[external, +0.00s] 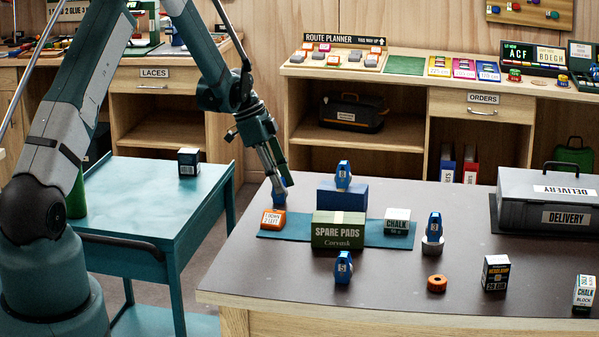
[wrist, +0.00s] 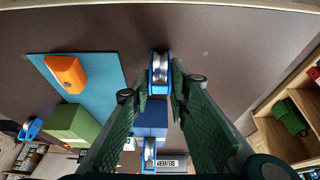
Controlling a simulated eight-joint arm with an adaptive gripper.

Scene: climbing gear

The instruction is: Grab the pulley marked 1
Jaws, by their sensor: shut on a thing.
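My gripper (external: 275,176) reaches down at the far left of the dark table, shut on a blue pulley (external: 280,190). In the wrist view the held pulley (wrist: 160,76), blue with a silvery wheel, sits between the fingertips; its number is hidden. A second blue pulley (external: 343,175) stands on a blue block (external: 343,197). A third pulley (external: 343,267) stands at the front, by the green box. A fourth pulley (external: 434,226) stands on a grey round base (external: 432,246). Their small numbers are too small to read surely.
A teal mat (external: 272,233) holds an orange block (external: 272,219), a green SPARE PADS box (external: 338,230) and a white chalk box (external: 397,221). An orange ring (external: 437,284) and a dark headlamp box (external: 495,273) lie right. A grey DELIVERY case (external: 547,200) stands farther right.

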